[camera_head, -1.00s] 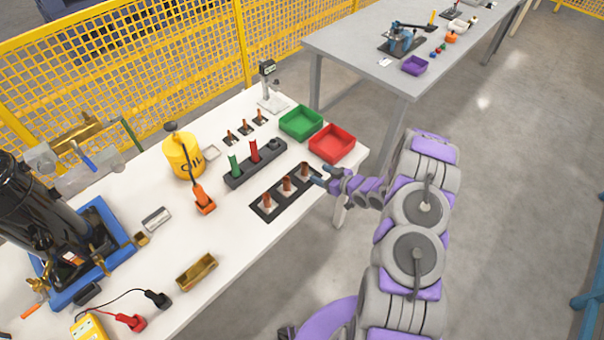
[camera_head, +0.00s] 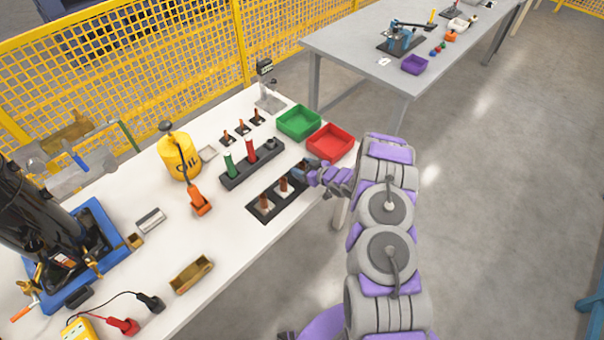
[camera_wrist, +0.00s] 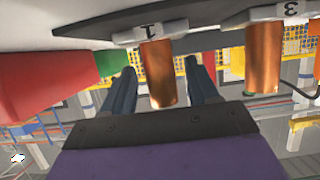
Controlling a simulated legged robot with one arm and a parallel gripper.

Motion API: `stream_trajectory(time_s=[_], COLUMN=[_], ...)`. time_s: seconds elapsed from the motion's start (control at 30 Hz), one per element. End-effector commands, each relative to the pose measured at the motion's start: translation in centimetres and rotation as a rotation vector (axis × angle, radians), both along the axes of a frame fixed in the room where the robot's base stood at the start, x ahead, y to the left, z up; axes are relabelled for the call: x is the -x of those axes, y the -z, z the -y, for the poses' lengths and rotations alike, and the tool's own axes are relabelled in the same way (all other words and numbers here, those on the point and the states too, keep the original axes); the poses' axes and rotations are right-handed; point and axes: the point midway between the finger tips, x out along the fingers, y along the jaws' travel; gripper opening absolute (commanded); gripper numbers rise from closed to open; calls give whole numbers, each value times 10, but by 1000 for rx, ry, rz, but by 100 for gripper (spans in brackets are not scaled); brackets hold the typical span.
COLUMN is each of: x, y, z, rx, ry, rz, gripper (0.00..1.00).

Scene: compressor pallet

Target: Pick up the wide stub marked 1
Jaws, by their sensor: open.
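The wide copper stub marked 1 (camera_wrist: 160,75) hangs from the top of the upside-down wrist view, its collar in a dark board. My gripper (camera_wrist: 162,88) is open, with one dark finger on each side of the stub. Contact with it cannot be told. In the head view my gripper (camera_head: 303,168) is at the board's end near the red bin and mostly hides this stub. The stub marked 3 (camera_wrist: 264,55) stands beside it, clear of the fingers. The black board (camera_head: 278,206) lies on the white table.
The red bin (camera_head: 331,142) and green bin (camera_head: 299,122) stand just beyond my gripper. A dark rack (camera_head: 240,178) with a green and a red piece is left of the board. Several thin stubs (camera_head: 243,127) stand behind. The table's front edge is close to my arm.

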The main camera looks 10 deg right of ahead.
Motion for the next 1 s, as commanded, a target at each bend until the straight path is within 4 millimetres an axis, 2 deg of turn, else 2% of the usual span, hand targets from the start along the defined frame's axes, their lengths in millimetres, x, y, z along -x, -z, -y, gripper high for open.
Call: stream_trajectory(time_s=[0.17, 0.77, 1.0], x=[0, 0, 0], y=[-1, 0, -1], z=[-2, -1, -1], rx=[1, 2, 2], ry=[0, 0, 0], rz=[0, -1, -1], gripper=[58, 0, 0])
